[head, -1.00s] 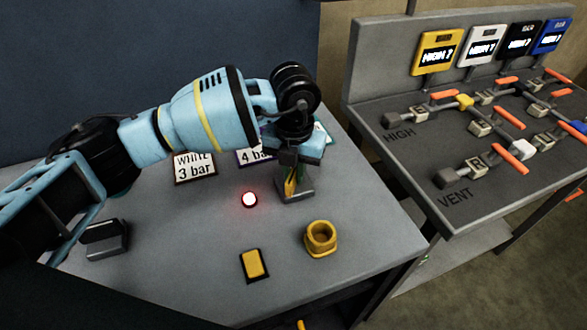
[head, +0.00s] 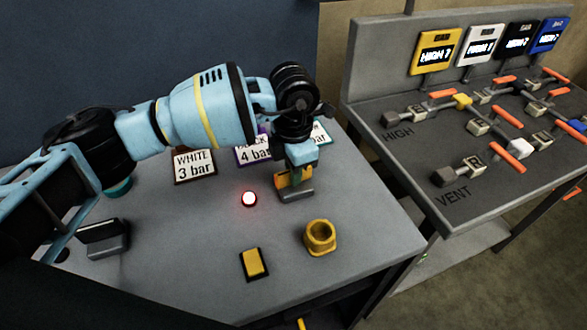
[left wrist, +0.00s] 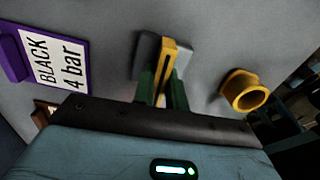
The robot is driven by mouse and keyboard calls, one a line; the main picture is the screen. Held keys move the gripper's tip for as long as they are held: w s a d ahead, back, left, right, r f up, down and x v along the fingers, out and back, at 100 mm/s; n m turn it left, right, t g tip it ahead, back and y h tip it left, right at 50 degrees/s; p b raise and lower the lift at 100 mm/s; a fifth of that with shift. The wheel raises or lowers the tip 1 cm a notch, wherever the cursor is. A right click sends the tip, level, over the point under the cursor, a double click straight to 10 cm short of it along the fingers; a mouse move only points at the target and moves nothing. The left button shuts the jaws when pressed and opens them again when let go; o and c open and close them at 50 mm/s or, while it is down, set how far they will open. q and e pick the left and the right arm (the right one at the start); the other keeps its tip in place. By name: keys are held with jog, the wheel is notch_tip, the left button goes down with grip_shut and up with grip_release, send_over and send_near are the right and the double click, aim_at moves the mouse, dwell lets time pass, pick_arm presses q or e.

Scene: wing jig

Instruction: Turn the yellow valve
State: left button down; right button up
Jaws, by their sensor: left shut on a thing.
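My left gripper (head: 295,178) points down over the workbench and is shut on a flat yellow piece (head: 280,182). The piece stands in a small grey holder (head: 296,196) on the bench. In the left wrist view the yellow piece (left wrist: 167,62) shows a dark slot and sits between my two green fingers (left wrist: 163,92), with the grey holder (left wrist: 148,46) around it. On the sloped panel at right, a small yellow fitting (head: 462,102) sits in the HIGH line, near orange levers (head: 442,94). My left gripper is well apart from that panel. My right gripper is not in view.
A yellow ring-shaped cup (head: 319,238) and a yellow pad (head: 254,263) lie on the bench near its front. Labels (head: 194,166) stand behind. A gap separates the bench from the panel (head: 400,160).

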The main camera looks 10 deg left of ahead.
pick_arm(q)
jog(key=shift+r+m, duration=0.1)
jog(key=shift+m, duration=0.4)
jog(key=c, duration=1.4)
grip_release()
jog(key=shift+c, duration=0.2)
jog(key=shift+r, duration=3.85)
jog(key=shift+f, duration=0.1)
